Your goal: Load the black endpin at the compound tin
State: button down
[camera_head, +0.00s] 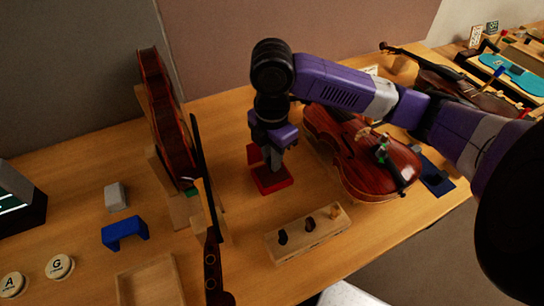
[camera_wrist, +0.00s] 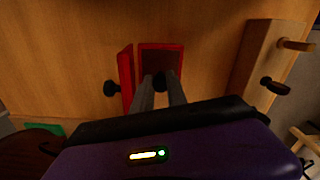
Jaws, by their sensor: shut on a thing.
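The compound tin is a small red box (camera_head: 272,181) on the bench, left of the lying violin. Its red lid (camera_head: 253,153) stands upright on the left side. In the wrist view the open tin (camera_wrist: 160,48) lies ahead of the fingers, and the lid (camera_wrist: 126,75) shows a dark round knob. My gripper (camera_head: 273,160) points down over the tin. In the wrist view my gripper (camera_wrist: 159,88) is shut on a dark piece, seemingly the black endpin (camera_wrist: 160,80), whose end is at the tin's near part. Whether it touches the compound cannot be told.
A wooden block (camera_head: 300,236) with two dark pieces and one light wooden piece stands in front. A violin (camera_head: 362,160) lies to the right, and another (camera_head: 167,118) stands upright at left. A wooden tray (camera_head: 150,284) and blue bracket (camera_head: 124,232) lie front left.

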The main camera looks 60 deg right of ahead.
dwell(0.4)
jog(key=shift+r+p, duration=2.85)
jog(key=shift+r, duration=0.65)
